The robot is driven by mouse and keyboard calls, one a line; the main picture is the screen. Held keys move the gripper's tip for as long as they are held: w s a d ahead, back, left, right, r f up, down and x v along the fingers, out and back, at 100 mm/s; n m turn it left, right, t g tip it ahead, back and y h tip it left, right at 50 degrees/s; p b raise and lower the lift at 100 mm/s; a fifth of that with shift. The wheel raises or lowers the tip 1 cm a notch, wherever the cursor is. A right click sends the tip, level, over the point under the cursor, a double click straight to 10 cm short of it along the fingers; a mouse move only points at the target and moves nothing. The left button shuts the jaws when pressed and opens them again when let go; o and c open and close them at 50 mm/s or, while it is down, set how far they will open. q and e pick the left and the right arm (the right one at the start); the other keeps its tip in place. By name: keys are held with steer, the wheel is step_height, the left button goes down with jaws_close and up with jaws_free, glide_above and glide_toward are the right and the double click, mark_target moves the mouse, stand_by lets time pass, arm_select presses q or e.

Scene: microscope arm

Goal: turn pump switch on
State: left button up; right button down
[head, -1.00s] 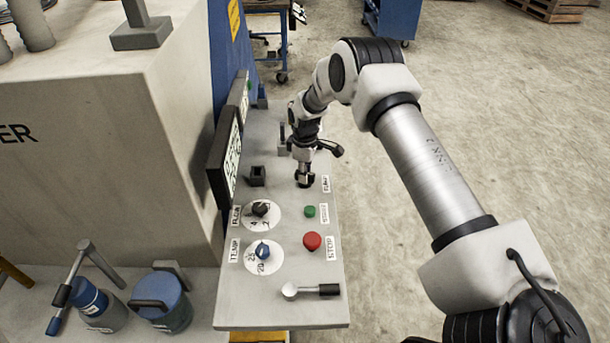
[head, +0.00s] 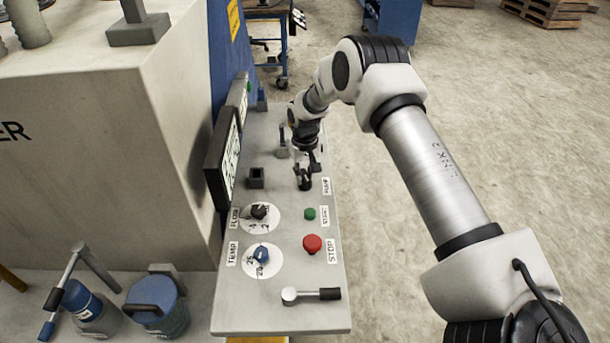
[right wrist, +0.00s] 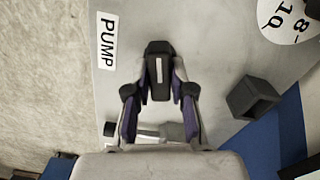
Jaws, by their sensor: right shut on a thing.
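The pump switch (right wrist: 158,68) is a dark lever cap with a light stripe, beside the PUMP label (right wrist: 107,42) in the right wrist view. My right gripper (right wrist: 160,88) has its two fingers on either side of the switch and is shut on it. In the head view the right gripper (head: 304,183) reaches down onto the panel beside the PUMP label (head: 326,186), and the switch is mostly hidden there. My left gripper does not show.
The grey panel (head: 235,310) also bears a FLOW knob (head: 259,211), a blue TEMP knob (head: 261,254), a green button (head: 310,214), a red STOP button (head: 312,244) and a lever (head: 311,294). A dark square block (head: 256,178) stands left of the gripper. Open floor lies right.

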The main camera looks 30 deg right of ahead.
mark_target(305, 175)
steer(key=shift+s+f+m, duration=0.15)
steer(key=shift+f+m, duration=0.05)
steer(key=shift+m, duration=1.4)
steer(key=c, duration=1)
jaws_free()
steer(key=shift+r, duration=0.15)
steer(key=shift+w+r, duration=0.2)
steer(key=shift+r, duration=0.1)
step_height(305, 175, up, 11)
